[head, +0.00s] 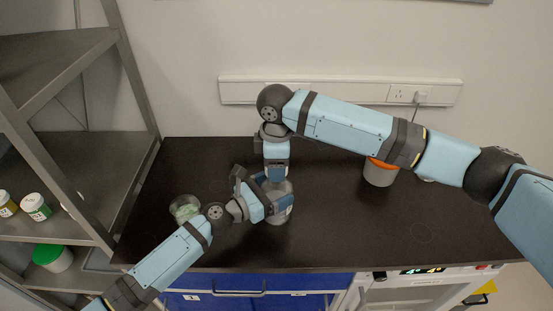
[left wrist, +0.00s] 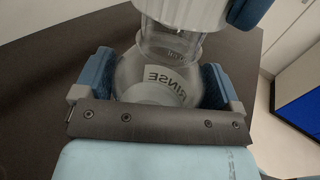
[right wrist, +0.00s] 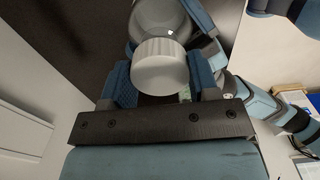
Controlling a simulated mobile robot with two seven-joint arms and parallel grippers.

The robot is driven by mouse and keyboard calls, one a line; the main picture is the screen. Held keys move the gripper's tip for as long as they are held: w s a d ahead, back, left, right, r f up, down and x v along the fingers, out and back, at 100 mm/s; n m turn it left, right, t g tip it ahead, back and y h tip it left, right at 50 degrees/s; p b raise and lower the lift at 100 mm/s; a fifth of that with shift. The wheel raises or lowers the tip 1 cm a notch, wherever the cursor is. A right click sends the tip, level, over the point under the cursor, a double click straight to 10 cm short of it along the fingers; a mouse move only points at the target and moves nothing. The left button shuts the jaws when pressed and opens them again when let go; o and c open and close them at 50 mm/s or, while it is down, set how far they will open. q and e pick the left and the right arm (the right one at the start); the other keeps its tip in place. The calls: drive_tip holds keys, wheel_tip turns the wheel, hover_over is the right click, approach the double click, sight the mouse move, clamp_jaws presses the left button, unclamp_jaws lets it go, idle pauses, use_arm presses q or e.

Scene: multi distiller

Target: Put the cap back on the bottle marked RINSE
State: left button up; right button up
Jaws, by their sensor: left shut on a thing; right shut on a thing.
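The clear bottle (left wrist: 150,72) stands on the dark worktop, and its RINSE label (left wrist: 165,82) shows in the left wrist view. My left gripper (head: 272,200) is shut around the bottle's body from the front left. My right gripper (head: 277,177) comes down from above and is shut on the white ribbed cap (right wrist: 160,66). The cap is at the bottle's neck; it also shows at the top of the left wrist view (left wrist: 185,12). I cannot tell whether it is seated on the neck. In the head view the grippers hide the cap and most of the bottle.
A clear dish (head: 184,208) with pale green contents stands left of the bottle. A pale container with an orange rim (head: 381,163) stands at the right, behind my right arm. A metal shelf (head: 75,170) with jars is at the left. The worktop's right front is clear.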

drive_tip(key=shift+f, duration=0.55)
idle(0.5)
